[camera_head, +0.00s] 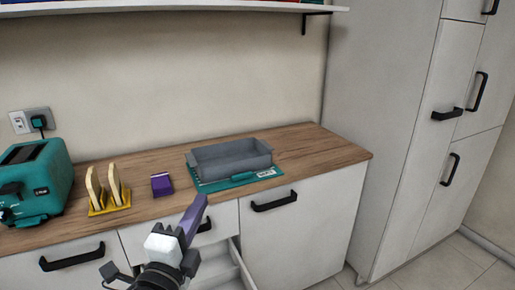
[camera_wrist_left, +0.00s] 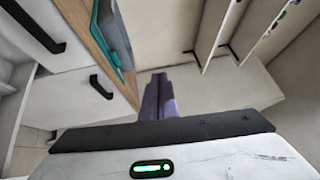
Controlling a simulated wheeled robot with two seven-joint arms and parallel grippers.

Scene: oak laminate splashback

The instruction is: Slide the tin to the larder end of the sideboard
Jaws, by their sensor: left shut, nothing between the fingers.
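The tin (camera_head: 230,158) is a grey, open rectangular tin. It sits upright on a teal mat (camera_head: 212,186) on the wooden top of the sideboard (camera_head: 322,147), towards the larder end. The tall grey-white larder (camera_head: 385,120) stands beyond the right end. My left gripper (camera_head: 203,200) has purple fingers, shut with nothing between them. It is in front of the sideboard's front edge, below and left of the tin, apart from it. The fingers also show in the left wrist view (camera_wrist_left: 158,92), with a teal strip (camera_wrist_left: 113,40) on the wooden top. My right gripper is not in view.
A teal toaster (camera_head: 38,180), a yellow rack (camera_head: 110,208) holding upright slices and a small purple box (camera_head: 162,185) stand left of the tin. An open drawer (camera_head: 222,272) sticks out below my left gripper. Bare wood lies right of the mat.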

